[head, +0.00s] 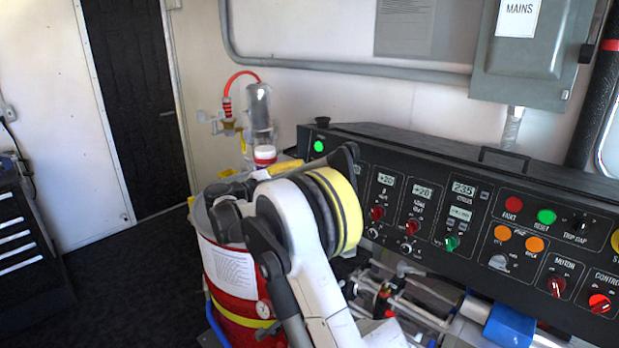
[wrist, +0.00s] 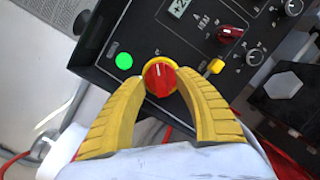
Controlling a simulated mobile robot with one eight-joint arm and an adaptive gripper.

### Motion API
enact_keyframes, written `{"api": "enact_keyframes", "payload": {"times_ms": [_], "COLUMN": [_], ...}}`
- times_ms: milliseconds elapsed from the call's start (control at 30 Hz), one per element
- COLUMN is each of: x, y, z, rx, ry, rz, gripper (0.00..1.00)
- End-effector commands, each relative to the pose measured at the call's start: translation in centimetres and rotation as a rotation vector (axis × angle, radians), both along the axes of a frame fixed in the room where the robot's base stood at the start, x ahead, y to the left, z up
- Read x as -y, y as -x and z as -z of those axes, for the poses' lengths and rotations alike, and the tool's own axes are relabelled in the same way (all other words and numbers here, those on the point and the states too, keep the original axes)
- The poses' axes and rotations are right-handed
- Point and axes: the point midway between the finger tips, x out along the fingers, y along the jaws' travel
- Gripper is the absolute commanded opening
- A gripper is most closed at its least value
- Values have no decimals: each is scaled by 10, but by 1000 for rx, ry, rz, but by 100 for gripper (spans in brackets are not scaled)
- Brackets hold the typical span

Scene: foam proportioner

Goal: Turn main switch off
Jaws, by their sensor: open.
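A red rotary switch on a yellow round plate (wrist: 160,78), which looks like the main switch, sits on the black control panel (wrist: 135,30) beside a lit green lamp (wrist: 123,61). A white mark on its knob points roughly up in the wrist view. Its label is too small to read. My gripper (wrist: 162,69) is open, its yellow fingers on either side of the switch in the picture. I cannot tell whether they touch it. In the head view my gripper (head: 286,168) is at the panel's left end and the switch is hidden behind my arm.
A grey box (head: 530,50) labelled MAINS hangs on the wall above the panel's right part. A red drum (head: 240,285) stands below my gripper. A clear bottle (head: 260,110) with a red hose is behind it. More knobs and displays fill the panel to the right.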

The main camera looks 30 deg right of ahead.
Motion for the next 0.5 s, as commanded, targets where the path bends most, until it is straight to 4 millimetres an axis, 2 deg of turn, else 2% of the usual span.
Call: {"api": "enact_keyframes", "payload": {"times_ms": [100,200,500], "x": [16,22,25], "y": [-2,-4,-5], "z": [1,1,0], "rx": [0,0,1], "ry": [-1,-1,-1], "rz": [1,-1,-2], "gripper": [39,39,39]}}
